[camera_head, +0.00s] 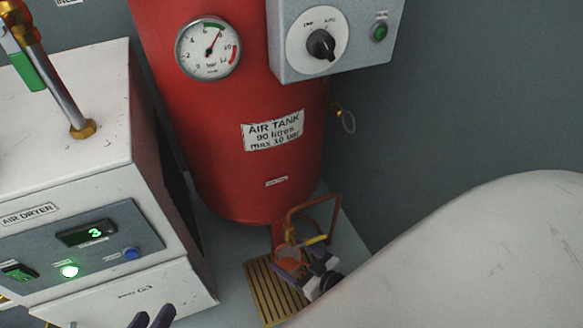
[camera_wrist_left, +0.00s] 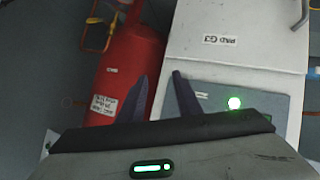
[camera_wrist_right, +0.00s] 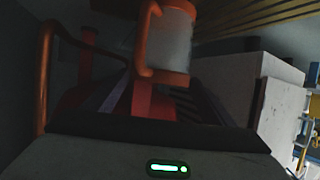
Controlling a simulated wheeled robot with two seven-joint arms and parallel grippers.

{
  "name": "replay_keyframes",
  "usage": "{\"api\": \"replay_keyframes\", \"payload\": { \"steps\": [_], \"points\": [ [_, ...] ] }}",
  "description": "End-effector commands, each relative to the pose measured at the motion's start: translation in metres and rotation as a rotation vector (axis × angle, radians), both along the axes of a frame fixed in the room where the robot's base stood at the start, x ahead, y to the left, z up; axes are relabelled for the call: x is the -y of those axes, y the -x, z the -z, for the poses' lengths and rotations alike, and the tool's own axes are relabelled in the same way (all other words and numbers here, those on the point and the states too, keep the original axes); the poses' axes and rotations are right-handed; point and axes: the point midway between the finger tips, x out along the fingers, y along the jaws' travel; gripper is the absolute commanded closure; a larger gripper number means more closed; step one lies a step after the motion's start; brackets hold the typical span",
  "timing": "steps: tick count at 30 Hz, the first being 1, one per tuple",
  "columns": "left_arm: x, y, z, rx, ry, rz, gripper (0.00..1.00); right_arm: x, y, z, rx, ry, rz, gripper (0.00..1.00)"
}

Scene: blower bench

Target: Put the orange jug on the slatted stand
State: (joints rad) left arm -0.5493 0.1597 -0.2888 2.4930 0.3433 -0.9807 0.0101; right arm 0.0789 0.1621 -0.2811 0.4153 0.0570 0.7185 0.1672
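The orange jug (camera_wrist_right: 172,42) has a clear body with orange rims and an orange handle. In the head view the jug (camera_head: 290,257) is over the far part of the slatted stand (camera_head: 263,290), partly hidden by my right gripper (camera_head: 305,262). I cannot tell for sure whether its base touches the slats. In the right wrist view my right gripper (camera_wrist_right: 160,88) has its fingers apart, with the jug's handle side between and beyond the tips. My left gripper (camera_wrist_left: 158,88) is open and empty in front of the air dryer (camera_wrist_left: 245,38); its fingertips show at the head view's bottom edge.
The red air tank (camera_head: 235,130) stands behind the stand. A copper pipe (camera_head: 318,202) with a yellow handle rises close behind the jug. The air dryer (camera_head: 165,200) is left of the stand. My right arm covers the lower right of the head view.

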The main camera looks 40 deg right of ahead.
Motion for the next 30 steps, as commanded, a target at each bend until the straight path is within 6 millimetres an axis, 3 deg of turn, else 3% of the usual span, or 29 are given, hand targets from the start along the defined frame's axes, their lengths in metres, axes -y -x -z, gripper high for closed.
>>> {"api": "replay_keyframes", "payload": {
  "steps": [15,17,24,30],
  "points": [
    [0.000,0.000,0.000,-0.001,0.000,0.000,0.69,0.001,0.001,-0.013,0.002,0.001,0.000,0.22],
    [-0.002,0.000,-0.007,-0.009,-0.018,0.000,0.69,0.003,0.017,-0.023,-0.006,0.001,0.001,0.22],
    [-0.017,0.003,0.023,-0.095,-0.135,-0.004,0.69,0.011,0.069,-0.045,-0.004,0.002,0.001,0.22],
    [-0.025,0.007,0.035,-0.131,-0.185,-0.004,0.69,0.016,0.099,-0.055,-0.002,0.001,0.001,0.22]
  ]
}}
